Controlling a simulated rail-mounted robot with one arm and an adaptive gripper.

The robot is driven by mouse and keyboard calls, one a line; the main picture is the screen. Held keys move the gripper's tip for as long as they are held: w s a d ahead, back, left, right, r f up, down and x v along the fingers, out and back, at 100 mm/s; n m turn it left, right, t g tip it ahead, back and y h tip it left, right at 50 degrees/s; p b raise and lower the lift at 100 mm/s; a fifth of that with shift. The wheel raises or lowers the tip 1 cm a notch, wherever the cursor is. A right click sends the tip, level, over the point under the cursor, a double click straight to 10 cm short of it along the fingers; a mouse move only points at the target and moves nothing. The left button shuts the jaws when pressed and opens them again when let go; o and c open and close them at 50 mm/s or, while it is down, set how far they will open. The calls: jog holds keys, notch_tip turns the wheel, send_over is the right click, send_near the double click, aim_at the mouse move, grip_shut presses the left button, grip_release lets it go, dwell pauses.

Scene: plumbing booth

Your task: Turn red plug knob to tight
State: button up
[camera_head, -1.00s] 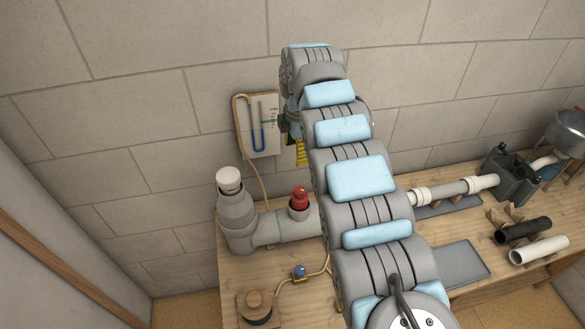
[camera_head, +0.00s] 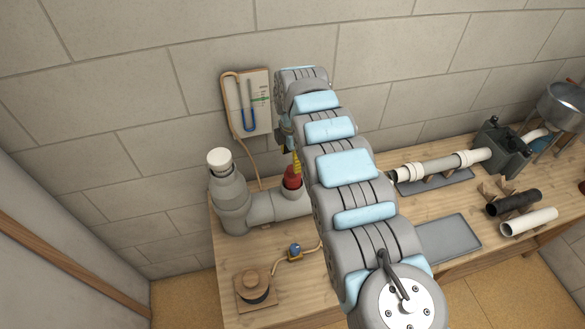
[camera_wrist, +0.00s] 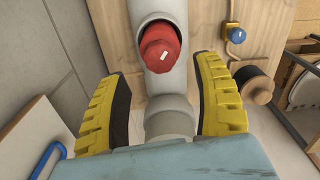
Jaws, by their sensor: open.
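The red plug knob (camera_head: 292,177) sits on a short upright branch of the grey pipe (camera_head: 270,206). In the wrist view the red knob (camera_wrist: 159,49) carries a small white mark on top and lies beyond my fingertips. My gripper (camera_wrist: 150,72) is open, with a yellow-and-black finger on each side of the pipe line and nothing between the pads at the knob. In the head view, my gripper (camera_head: 294,160) shows only as a bit of yellow just above the knob; the rest is hidden by my arm.
A white-capped grey pipe (camera_head: 226,185) stands left of the knob. A gauge board with a blue U-tube (camera_head: 248,105) hangs on the wall behind. A blue valve (camera_head: 295,250) and a wooden spool (camera_head: 253,287) are at the front. A grey tray (camera_head: 447,245) lies to the right.

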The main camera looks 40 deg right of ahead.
aim_at(292, 168)
jog(key=shift+f, duration=2.45)
grip_shut()
